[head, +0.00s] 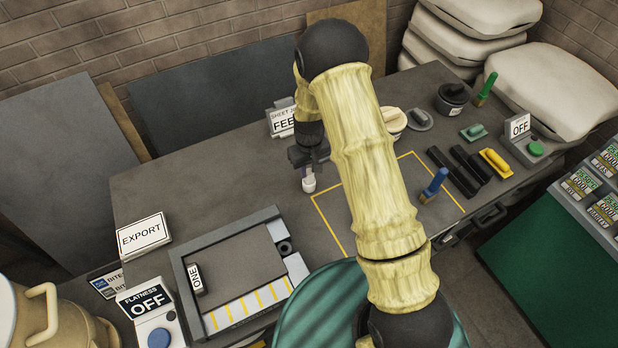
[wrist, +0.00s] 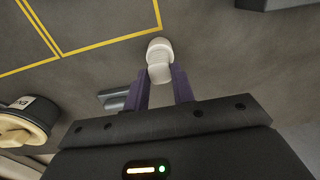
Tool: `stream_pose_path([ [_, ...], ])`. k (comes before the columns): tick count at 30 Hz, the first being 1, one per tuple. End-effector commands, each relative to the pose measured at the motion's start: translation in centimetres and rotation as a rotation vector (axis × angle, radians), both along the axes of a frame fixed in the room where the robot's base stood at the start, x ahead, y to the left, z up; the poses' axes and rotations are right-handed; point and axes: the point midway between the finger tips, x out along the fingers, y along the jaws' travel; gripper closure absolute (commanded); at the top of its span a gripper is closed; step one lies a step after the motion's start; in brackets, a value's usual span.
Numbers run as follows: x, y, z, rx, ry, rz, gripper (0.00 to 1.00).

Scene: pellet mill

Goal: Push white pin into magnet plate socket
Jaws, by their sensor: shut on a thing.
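My gripper (head: 308,172) is shut on the white pin (head: 309,185) and holds it near the left edge of the yellow outline. In the wrist view the purple fingers of my gripper (wrist: 160,80) grip the white pin (wrist: 159,51), whose wider round end points away from the gripper. A grey framed plate (head: 236,262), probably the magnet plate, lies at the front left of the bench. A dark round socket (head: 285,247) shows at its right side, apart from the pin. I cannot see inside the socket.
A block marked ONE (head: 195,279) lies on the plate's left side. An EXPORT sign (head: 144,236) and a FLATNESS OFF box (head: 148,306) stand left of it. The bench between pin and plate looks clear.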

Motion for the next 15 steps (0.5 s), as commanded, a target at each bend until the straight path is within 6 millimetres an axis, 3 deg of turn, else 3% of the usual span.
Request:
stream_pose_path([
  [15, 0.02, 0.01, 0.47, 0.000, -0.001, 0.000, 1.00],
])
